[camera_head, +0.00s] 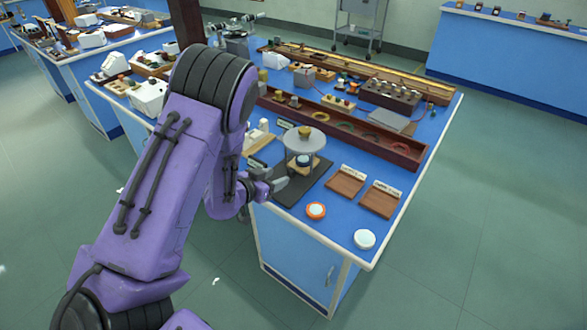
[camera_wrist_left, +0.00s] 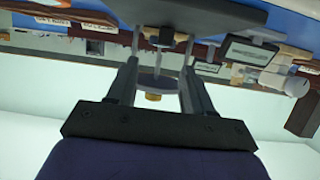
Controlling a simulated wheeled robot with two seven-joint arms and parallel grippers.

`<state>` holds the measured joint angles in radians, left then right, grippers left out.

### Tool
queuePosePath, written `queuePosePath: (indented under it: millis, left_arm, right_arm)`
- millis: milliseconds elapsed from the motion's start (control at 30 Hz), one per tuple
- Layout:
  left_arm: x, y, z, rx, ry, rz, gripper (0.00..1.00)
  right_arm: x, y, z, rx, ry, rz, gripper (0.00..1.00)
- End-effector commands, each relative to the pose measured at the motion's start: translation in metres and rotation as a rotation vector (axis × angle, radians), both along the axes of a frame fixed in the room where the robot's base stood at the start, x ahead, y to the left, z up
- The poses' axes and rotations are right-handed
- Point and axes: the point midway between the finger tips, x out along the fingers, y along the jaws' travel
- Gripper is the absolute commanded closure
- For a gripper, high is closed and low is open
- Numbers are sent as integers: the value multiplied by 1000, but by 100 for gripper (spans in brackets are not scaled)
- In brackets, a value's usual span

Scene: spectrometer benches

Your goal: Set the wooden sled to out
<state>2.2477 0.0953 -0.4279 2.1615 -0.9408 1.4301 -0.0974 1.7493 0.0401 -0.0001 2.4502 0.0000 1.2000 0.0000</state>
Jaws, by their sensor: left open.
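The wooden sled (camera_head: 304,170) appears as a small light-wood piece with a pale round disc on it. It sits low under a grey round plate (camera_head: 304,140) with a brass knob, on a dark base board (camera_head: 293,193). My left gripper (camera_head: 274,183) is open and empty at the left front of this device, apart from it as far as I can tell. In the left wrist view, the scene is upside down; the open fingers (camera_wrist_left: 160,62) frame the device, with the sled (camera_wrist_left: 166,38) beyond them. My right gripper is out of view.
An orange-rimmed disc (camera_head: 316,211) and a white disc (camera_head: 364,239) lie near the bench's front edge. Two wooden trays (camera_head: 346,181) (camera_head: 380,200) stand right of the device. A long wooden box (camera_head: 405,153) lies behind. Bare blue top remains between the discs and trays.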

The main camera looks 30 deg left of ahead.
Motion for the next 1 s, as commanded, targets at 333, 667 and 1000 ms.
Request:
queuePosePath:
  millis: [333, 667, 1000]
  left_arm:
    - [66, -3, -28, -2, 3, 5, 49]
    - [81, -5, -35, -3, 3, 7, 49]
    - [81, -5, -35, -3, 3, 6, 100]
  right_arm:
    - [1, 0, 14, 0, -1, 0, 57]
    - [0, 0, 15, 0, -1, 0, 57]
    - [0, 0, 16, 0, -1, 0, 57]
